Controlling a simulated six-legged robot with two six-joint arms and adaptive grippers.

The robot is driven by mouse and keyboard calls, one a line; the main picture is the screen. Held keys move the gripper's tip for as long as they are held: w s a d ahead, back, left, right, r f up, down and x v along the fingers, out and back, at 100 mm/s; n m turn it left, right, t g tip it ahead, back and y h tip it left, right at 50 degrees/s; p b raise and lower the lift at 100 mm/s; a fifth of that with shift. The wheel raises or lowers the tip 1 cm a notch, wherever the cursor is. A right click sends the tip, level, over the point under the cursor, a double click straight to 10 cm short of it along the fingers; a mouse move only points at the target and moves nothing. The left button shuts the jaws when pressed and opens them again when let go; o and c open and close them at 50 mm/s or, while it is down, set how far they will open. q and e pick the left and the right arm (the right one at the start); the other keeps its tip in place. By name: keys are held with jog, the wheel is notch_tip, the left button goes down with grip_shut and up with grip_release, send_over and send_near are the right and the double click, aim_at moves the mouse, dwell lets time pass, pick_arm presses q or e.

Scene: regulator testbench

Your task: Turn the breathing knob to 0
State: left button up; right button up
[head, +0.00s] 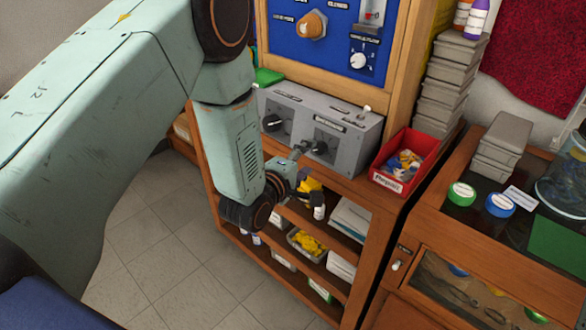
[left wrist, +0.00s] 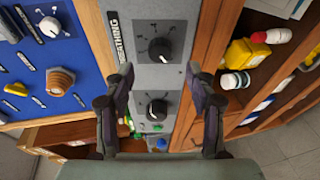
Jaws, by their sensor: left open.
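A grey control box stands on the wooden bench and carries two dark round knobs. The breathing knob (head: 319,147) is the right one; it shows in the left wrist view (left wrist: 160,48) beside the upright BREATHING label (left wrist: 117,42). It has a pale pointer mark; its scale is too small to read. The second knob (head: 273,122) shows lower in the left wrist view (left wrist: 157,107), between the fingers in the picture. My left gripper (head: 301,149) is open and empty, just in front of the box near the breathing knob. My right gripper is not in view.
A blue panel (head: 335,52) with knobs rises above the box. A red bin (head: 405,160) stands right of the box, with stacked grey cases (head: 449,85) behind it. Open shelves below hold bottles and a tray of yellow pieces (head: 306,245). Tiled floor lies left.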

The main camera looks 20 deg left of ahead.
pick_arm(q)
jog(key=d+v, duration=0.1)
jog(key=v, duration=0.5)
jog(key=shift+s+a, duration=0.2)
jog(key=shift+a, duration=0.3)
jog(key=s+a+f+m+g+y+b, duration=0.1)
jog(key=s+f+m+g, duration=0.6)
jog(key=s+f+m, duration=0.55)
jog(key=s+f+m+g+b, duration=0.1)
jog(key=s+f+g, duration=0.3)
jog(key=s+f, duration=0.3)
jog(key=s+f+m+g+y+b, duration=0.1)
jog(key=s+f+g, duration=0.3)
jog(key=s, duration=1.1)
notch_tip(320, 180, down, 3)
jog(key=shift+a+r+m+b, duration=0.1)
jog(key=shift+a+m+b, duration=0.3)
jog(key=shift+m+b, duration=0.4)
